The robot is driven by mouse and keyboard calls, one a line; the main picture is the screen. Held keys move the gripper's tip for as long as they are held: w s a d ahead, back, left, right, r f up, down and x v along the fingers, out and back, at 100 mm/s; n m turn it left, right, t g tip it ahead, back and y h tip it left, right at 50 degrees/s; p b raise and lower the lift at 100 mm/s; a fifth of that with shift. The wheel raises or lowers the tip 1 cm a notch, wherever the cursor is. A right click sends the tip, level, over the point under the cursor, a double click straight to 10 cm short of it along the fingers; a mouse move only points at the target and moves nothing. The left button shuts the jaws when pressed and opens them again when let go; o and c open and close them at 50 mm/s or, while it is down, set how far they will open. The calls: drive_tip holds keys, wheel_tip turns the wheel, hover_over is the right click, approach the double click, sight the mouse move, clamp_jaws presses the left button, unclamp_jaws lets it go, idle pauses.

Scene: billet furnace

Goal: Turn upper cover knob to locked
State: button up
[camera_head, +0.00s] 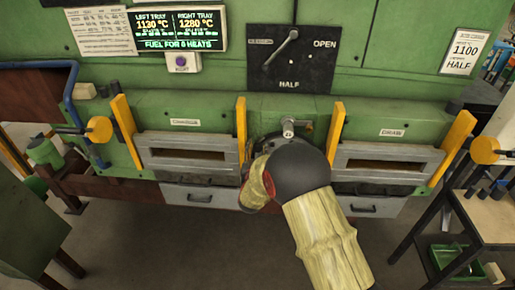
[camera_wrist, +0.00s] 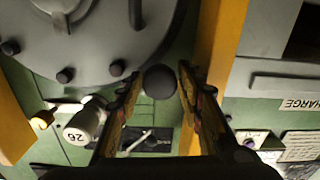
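A round grey cover (camera_wrist: 95,45) with bolts around its rim fills the upper left of the wrist view. A dark round knob (camera_wrist: 160,82) sits close to the cover's edge. I take it for the upper cover knob; no locked mark is readable. My gripper (camera_wrist: 159,76) is open, with one finger on each side of this knob and slim gaps visible. In the head view the cover (camera_head: 265,128) sits between the two furnace doors, mostly hidden by my arm. A grey handle (camera_head: 289,125) shows on it. My fingertips are hidden there.
Yellow posts (camera_head: 241,130) (camera_head: 336,132) flank the cover. The charge door (camera_head: 188,156) is left and the draw door (camera_head: 385,166) right. A lever plate (camera_head: 294,60) and a display (camera_head: 179,30) are above. A white cylinder marked 26 (camera_wrist: 84,122) is near the left finger.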

drive_tip(key=shift+c, duration=1.2)
drive_tip(key=c, duration=0.5)
drive_tip(key=shift+m+b, duration=0.3)
drive_tip(key=shift+b, duration=0.2)
drive_tip(key=m+b, duration=0.1)
drive_tip(key=b, duration=0.1)
drive_tip(key=m+b, duration=0.1)
drive_tip(key=b, duration=0.1)
drive_tip(key=shift+f+m, duration=0.2)
drive_tip(key=shift+m, duration=0.1)
drive_tip(key=m+b, duration=0.5)
drive_tip(key=b, duration=0.2)
drive_tip(key=shift+d+f+b, duration=0.1)
drive_tip(key=shift+d+b, duration=0.05)
drive_tip(key=shift+b, duration=0.25)
drive_tip(key=m+b, duration=0.6)
drive_tip(key=b, duration=0.2)
drive_tip(key=shift+f+m, duration=0.1)
drive_tip(key=shift+m, duration=0.3)
drive_tip(key=shift+d+m+b, duration=0.1)
drive_tip(key=shift+m+b, duration=1.6)
drive_tip(key=shift+m, duration=0.2)
